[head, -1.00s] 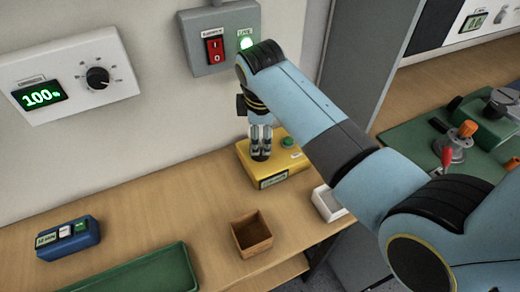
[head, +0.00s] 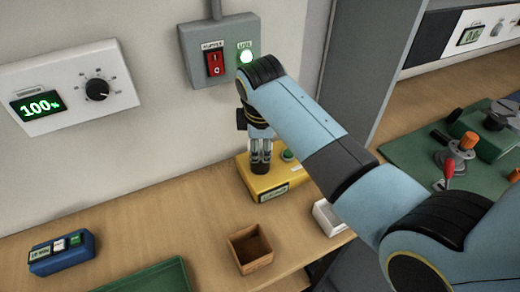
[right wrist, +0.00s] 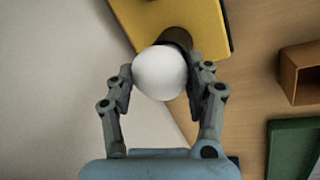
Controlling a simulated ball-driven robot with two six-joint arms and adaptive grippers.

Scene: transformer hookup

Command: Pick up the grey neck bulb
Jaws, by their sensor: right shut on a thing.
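The bulb (right wrist: 160,72) shows in the right wrist view as a round white globe between the two fingers. Its neck is mostly hidden behind the globe; a dark round part (right wrist: 178,38) shows just beyond it, at the yellow box. My right gripper (head: 261,160) is shut on the bulb, with a finger on each side of the globe in the right wrist view (right wrist: 160,84). In the head view the fingers point down over the yellow box (head: 278,186), and the bulb cannot be made out there. My left gripper is not in view.
An open brown wooden box (head: 250,249) and a white tray (head: 330,218) stand near the table's front edge. A green tray (head: 145,278) and a blue button box (head: 62,252) are at left.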

